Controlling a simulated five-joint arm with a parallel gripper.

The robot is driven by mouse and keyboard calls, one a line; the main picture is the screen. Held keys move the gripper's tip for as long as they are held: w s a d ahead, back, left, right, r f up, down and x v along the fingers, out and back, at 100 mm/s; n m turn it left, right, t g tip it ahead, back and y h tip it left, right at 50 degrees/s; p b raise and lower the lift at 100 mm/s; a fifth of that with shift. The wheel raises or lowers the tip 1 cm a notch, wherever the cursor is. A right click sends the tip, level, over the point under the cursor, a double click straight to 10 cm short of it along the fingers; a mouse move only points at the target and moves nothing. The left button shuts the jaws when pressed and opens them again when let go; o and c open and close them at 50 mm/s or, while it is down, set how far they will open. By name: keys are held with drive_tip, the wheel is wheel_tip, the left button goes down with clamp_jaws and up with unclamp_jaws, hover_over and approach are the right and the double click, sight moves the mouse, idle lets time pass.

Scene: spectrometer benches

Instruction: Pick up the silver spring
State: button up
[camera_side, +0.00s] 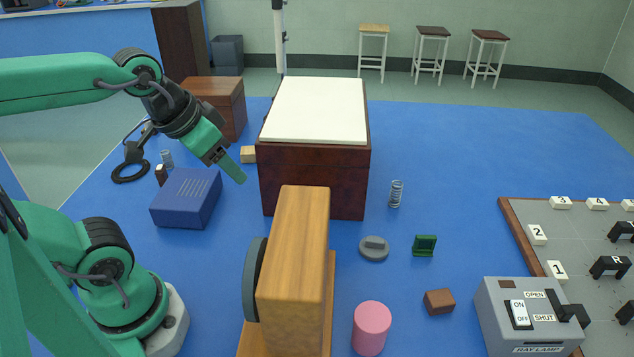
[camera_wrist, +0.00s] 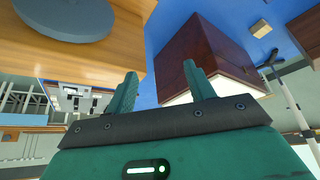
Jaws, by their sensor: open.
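The silver spring (camera_side: 396,194) stands upright on the blue table in the side view, just right of the large dark wooden box (camera_side: 312,178). I cannot make the spring out in the wrist view. My gripper (camera_side: 232,170) is open and empty, pointing down and right, left of the dark box and well away from the spring. In the wrist view its two green fingers (camera_wrist: 160,85) stand apart with nothing between them.
The white-topped dark box and a tall wooden block (camera_side: 300,255) with a grey disc lie between my gripper and the spring. Near the spring are a grey disc-shaped piece (camera_side: 374,248), a green piece (camera_side: 424,245), a brown block (camera_side: 439,301) and a pink cylinder (camera_side: 371,328).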

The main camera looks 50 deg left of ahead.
drive_tip(key=w+a+r+g+y, duration=0.1)
drive_tip(key=w+a+r+g, duration=0.1)
drive_tip(key=w+a, duration=0.75)
drive_tip(key=m+g+h, duration=0.1)
drive_tip(key=m+g, duration=0.1)
drive_tip(key=g, duration=0.2)
hover_over(165, 152)
drive_tip(key=f, duration=1.7)
drive_tip(key=shift+w+f, duration=0.35)
drive_tip(key=shift+w, duration=0.05)
drive_tip(key=shift+s+a+f, duration=0.15)
drive_tip(key=shift+s+f, duration=0.05)
drive_tip(key=shift+s, duration=0.05)
drive_tip(key=shift+s+f, duration=0.15)
drive_tip(key=shift+f, duration=3.75)
drive_tip(key=c, duration=1)
drive_tip(key=shift+r, duration=0.2)
drive_tip(key=shift+c, duration=0.2)
